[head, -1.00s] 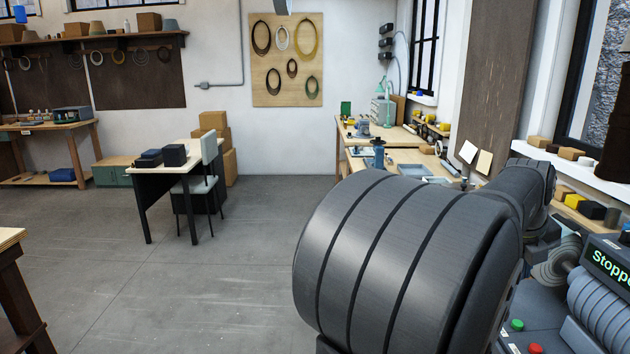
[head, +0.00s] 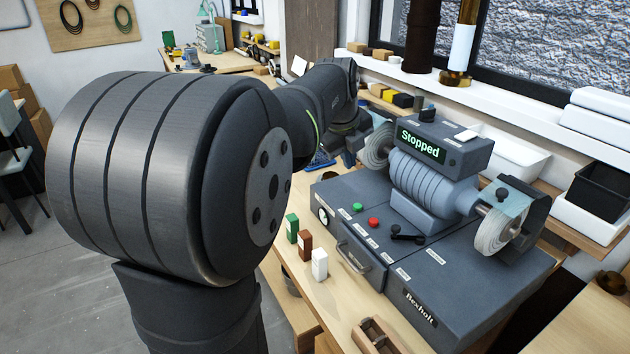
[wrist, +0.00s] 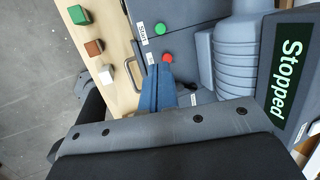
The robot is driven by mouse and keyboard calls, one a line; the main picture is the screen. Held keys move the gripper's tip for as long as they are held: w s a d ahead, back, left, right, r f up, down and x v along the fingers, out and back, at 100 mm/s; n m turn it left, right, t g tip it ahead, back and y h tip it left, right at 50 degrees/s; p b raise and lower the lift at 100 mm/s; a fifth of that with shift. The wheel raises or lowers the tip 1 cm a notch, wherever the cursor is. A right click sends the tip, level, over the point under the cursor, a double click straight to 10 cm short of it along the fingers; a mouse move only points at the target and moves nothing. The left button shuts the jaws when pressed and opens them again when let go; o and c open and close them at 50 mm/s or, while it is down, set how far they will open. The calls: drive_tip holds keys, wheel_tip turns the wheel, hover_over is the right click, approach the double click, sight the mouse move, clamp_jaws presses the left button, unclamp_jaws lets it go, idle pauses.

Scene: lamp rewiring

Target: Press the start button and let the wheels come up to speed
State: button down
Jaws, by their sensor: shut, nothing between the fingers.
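The grey bench grinder shows a lit "Stopped" display (head: 420,146), also in the wrist view (wrist: 287,78). Its two wheels, left (head: 379,148) and right (head: 500,230), sit at the ends of the ribbed motor housing. A green button (head: 357,208) and a red button (head: 374,223) are on the top of the base. In the wrist view the green button (wrist: 160,29) lies beyond my gripper and the red button (wrist: 167,58) is just ahead of its tips. My gripper (wrist: 159,72) has its blue fingers shut and empty. Contact with a button cannot be told.
Green (head: 292,228), brown (head: 305,245) and white (head: 319,264) blocks stand on the bench in front of the machine. A black lever (head: 407,236) and a drawer handle (head: 353,258) are near the buttons. A wooden holder (head: 378,335) lies at the front edge.

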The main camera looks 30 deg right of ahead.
wheel_tip(320, 180, down, 4)
drive_tip(key=w+d+n+t+y, duration=0.2)
drive_tip(key=n+t, duration=0.1)
drive_tip(key=n+t+h, duration=0.1)
drive_tip(key=n+t, duration=0.1)
drive_tip(key=t, duration=0.1)
hover_over(357, 207)
drive_tip(key=shift+s+d+f, duration=0.15)
drive_tip(key=shift+s+f, duration=0.25)
drive_tip(key=shift+f, duration=0.3)
drive_tip(key=shift+f, duration=4.4)
drive_tip(key=shift+f, duration=0.15)
drive_tip(key=shift+f, duration=0.3)
